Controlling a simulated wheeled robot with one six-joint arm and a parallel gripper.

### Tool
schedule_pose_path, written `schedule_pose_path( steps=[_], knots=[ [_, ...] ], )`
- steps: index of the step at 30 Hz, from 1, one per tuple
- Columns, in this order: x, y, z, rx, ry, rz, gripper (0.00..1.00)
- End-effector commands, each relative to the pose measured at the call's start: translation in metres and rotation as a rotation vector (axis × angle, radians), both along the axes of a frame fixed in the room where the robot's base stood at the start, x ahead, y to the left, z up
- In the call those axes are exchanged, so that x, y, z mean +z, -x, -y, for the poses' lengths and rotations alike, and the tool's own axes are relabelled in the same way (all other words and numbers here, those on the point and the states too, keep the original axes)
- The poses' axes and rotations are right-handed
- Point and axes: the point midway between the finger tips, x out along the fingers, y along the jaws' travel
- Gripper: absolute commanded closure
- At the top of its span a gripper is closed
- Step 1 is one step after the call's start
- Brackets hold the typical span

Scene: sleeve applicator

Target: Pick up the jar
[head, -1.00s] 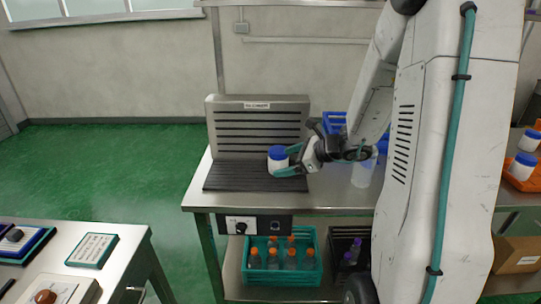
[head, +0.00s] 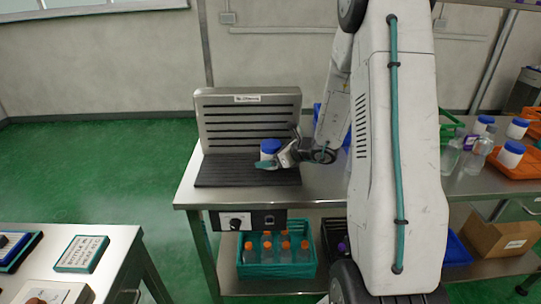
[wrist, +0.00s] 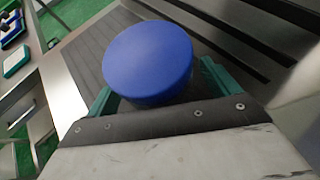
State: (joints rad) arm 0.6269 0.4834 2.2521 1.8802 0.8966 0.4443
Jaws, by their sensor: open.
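The jar (head: 270,149) is white with a blue lid and stands upright on the dark ribbed plate of the sleeve applicator (head: 248,108). In the wrist view its blue lid (wrist: 148,60) fills the upper middle, and its body is mostly hidden below the lid. My gripper (head: 272,162) is at the jar from the right, with its teal fingers open. In the wrist view one teal finger shows on each side of the jar. I cannot tell whether either finger touches it.
The applicator's slotted metal back panel rises behind the jar. Bottles and an orange tray (head: 518,164) with white jars stand at the right of the bench. A teal crate of bottles (head: 275,270) sits on the shelf below. Another table (head: 122,240) is at the lower left.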

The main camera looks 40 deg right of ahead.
Motion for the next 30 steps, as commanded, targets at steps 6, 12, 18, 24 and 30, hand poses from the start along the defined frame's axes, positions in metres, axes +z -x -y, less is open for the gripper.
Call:
schedule_pose_path(
  steps=[6, 12, 18, 24, 30],
  knots=[
    [-0.001, -0.002, -0.003, 0.003, 0.001, 0.000, 0.12],
    [-0.001, -0.002, -0.003, 0.003, 0.001, 0.000, 0.62],
    [0.000, -0.002, -0.003, 0.003, 0.001, 0.002, 0.67],
    [0.006, -0.002, -0.003, 0.004, 0.002, 0.003, 0.67],
    [0.033, -0.003, -0.005, 0.007, 0.005, 0.005, 0.67]
  ],
)
